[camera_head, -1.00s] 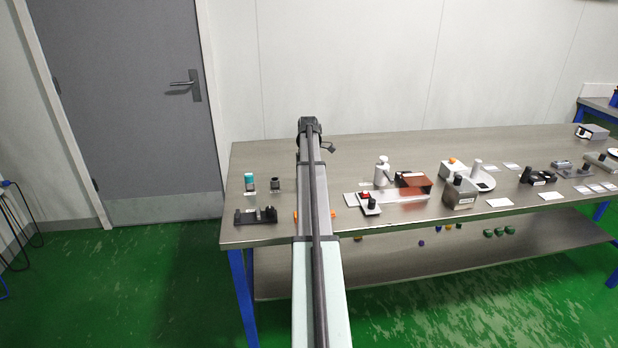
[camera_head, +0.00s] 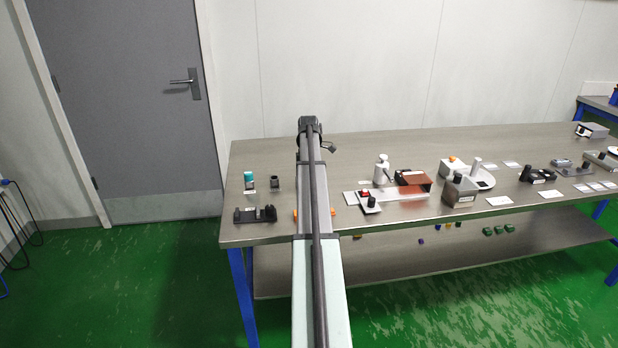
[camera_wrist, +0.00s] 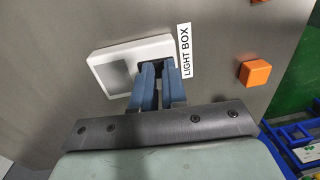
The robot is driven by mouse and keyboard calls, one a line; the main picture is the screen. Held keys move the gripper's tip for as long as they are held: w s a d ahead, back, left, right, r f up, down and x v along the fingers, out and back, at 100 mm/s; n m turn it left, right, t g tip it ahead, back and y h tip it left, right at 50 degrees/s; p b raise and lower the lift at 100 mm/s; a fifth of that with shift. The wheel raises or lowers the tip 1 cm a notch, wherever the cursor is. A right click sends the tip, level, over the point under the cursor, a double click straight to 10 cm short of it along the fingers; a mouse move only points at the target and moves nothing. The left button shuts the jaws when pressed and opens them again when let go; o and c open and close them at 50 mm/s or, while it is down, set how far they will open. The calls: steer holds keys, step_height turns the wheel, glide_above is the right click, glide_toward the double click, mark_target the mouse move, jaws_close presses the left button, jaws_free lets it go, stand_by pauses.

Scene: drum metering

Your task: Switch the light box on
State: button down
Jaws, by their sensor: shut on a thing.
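The light box (camera_wrist: 98,63) is a white slab with a grey square panel in the wrist view, beside a label (camera_wrist: 184,50) reading LIGHT BOX. My gripper (camera_wrist: 158,68) reaches over the label end of the box. Its blue fingers are close together and shut on a dark part (camera_wrist: 152,66) there, probably the switch, mostly hidden by the fingers. I cannot tell the switch's position. The grey panel shows no clear glow. In the head view my arm covers the light box and the gripper tips.
An orange cube (camera_wrist: 255,73) lies right of the label, near the table edge. In the head view, a teal-capped bottle (camera_head: 249,181) and a black holder (camera_head: 255,214) stand left of my arm. A white bottle (camera_head: 381,170) and a red-buttoned device (camera_head: 368,202) stand right of it.

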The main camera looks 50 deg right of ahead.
step_height(320, 180, up, 14)
steer(key=shift+w+d, duration=0.35)
steer(key=shift+w+f, duration=0.1)
stand_by(0.6)
